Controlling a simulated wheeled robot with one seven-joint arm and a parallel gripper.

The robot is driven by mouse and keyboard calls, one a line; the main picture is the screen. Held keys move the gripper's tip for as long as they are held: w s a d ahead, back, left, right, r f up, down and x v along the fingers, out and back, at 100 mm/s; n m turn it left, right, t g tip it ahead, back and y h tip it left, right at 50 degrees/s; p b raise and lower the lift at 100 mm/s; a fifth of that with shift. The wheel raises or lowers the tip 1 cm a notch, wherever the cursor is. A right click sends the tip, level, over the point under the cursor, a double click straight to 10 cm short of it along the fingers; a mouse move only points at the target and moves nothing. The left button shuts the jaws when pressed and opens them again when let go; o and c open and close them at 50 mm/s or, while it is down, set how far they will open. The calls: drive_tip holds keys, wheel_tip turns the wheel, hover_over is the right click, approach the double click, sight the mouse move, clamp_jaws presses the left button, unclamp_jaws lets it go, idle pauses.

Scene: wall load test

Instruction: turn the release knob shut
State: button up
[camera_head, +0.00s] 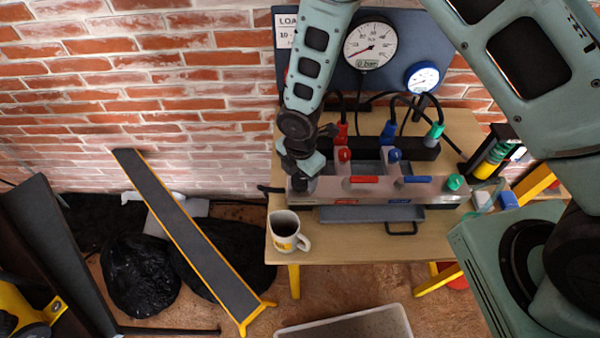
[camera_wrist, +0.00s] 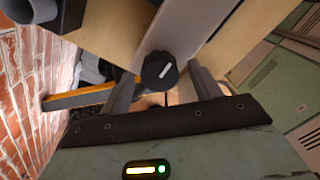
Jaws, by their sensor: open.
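The release knob (camera_wrist: 160,70) is a round black knob with a white pointer line, seen in the wrist view at the end of a grey metal body (camera_wrist: 187,25). My gripper (camera_wrist: 162,78) is open, with one finger on each side of the knob in that view. I cannot tell whether either finger touches it. In the head view my gripper (camera_head: 303,178) is at the left end of the metal pump unit (camera_head: 420,190), which stands on the wooden table. The knob cannot be made out there behind my gripper.
A mug (camera_head: 289,233) stands close by at the table's front left. A grey tray (camera_head: 365,213) lies before the unit. Red, blue and green fittings with hoses sit behind it, below a gauge (camera_head: 369,44) on a blue panel (camera_head: 337,80). A brick wall (camera_head: 130,70) is behind.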

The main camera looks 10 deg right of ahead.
drive_tip(key=c, duration=1)
drive_tip(key=shift+f+m, duration=0.1)
drive_tip(key=shift+m, duration=0.2)
drive_tip(key=m+b, duration=0.2)
drive_tip(key=m, duration=0.1)
drive_tip(key=shift+m+b, duration=0.3)
drive_tip(key=shift+b, duration=0.05)
drive_tip(key=m+b, duration=0.2)
drive_tip(key=m, duration=0.2)
drive_tip(key=shift+a+m, duration=0.1)
drive_tip(key=shift+m, duration=0.2)
drive_tip(key=m+b, duration=0.1)
drive_tip(key=m, duration=0.3)
drive_tip(key=shift+m+b, duration=0.7)
drive_tip(key=shift+m, duration=1.8)
